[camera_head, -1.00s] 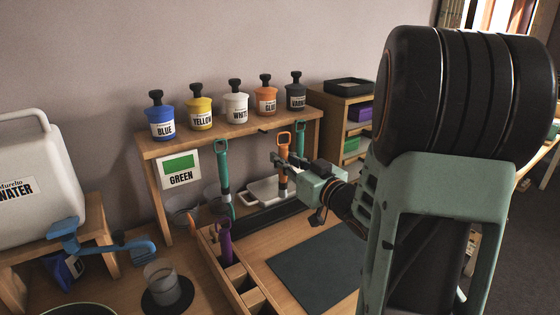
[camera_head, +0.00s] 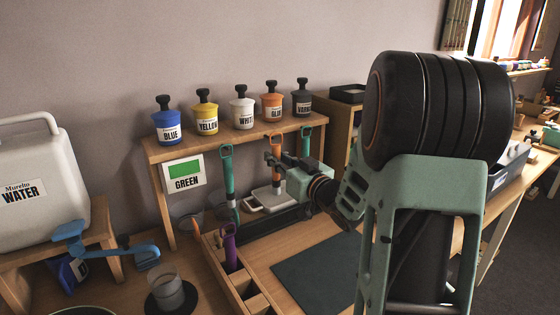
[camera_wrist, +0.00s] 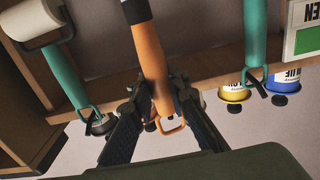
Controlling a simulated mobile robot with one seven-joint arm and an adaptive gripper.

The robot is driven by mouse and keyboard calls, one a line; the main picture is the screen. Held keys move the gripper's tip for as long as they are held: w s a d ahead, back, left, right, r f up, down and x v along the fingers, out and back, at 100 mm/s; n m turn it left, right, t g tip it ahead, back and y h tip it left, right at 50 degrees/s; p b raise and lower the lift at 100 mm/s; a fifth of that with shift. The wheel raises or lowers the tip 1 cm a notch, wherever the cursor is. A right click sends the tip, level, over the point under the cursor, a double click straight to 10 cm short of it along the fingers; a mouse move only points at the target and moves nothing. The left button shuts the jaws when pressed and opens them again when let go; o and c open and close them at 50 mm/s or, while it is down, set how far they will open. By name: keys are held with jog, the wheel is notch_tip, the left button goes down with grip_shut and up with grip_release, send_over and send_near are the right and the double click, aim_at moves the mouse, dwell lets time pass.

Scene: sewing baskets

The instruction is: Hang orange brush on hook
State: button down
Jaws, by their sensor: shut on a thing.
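My gripper (camera_head: 277,163) is shut on the orange brush (camera_head: 277,151), around its handle. In the wrist view, which shows the scene upside down, the two black fingers (camera_wrist: 158,98) press on the brush's orange handle (camera_wrist: 149,55). Its wire loop (camera_wrist: 172,125) lies close to the shelf's front edge (camera_wrist: 225,70). The brush hangs upright between two teal brushes (camera_head: 228,170) (camera_head: 305,145), each hanging by its loop from the shelf edge. The hook at the orange brush's loop is hidden, and I cannot tell whether the loop is on it.
Several labelled jars, including a white one (camera_head: 241,112), stand on the shelf (camera_head: 190,148). Below are a divided wooden tray (camera_head: 212,258) with a purple brush (camera_head: 230,247) and a dark mat (camera_head: 318,265). A water container (camera_head: 35,190) stands at left.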

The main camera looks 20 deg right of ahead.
jog(key=shift+w+a+f+b, duration=0.1)
jog(key=shift+w+f+b, duration=0.15)
jog(key=shift+w, duration=0.35)
jog(key=shift+w+a+f+b, duration=0.1)
jog(key=shift+w+f+b, duration=0.1)
jog(key=shift+w, duration=0.35)
jog(key=shift+w+a+f+b, duration=0.1)
jog(key=shift+w+f+b, duration=0.15)
jog(key=shift+w, duration=0.35)
jog(key=c, duration=1.8)
grip_release()
jog(key=shift+o, duration=0.2)
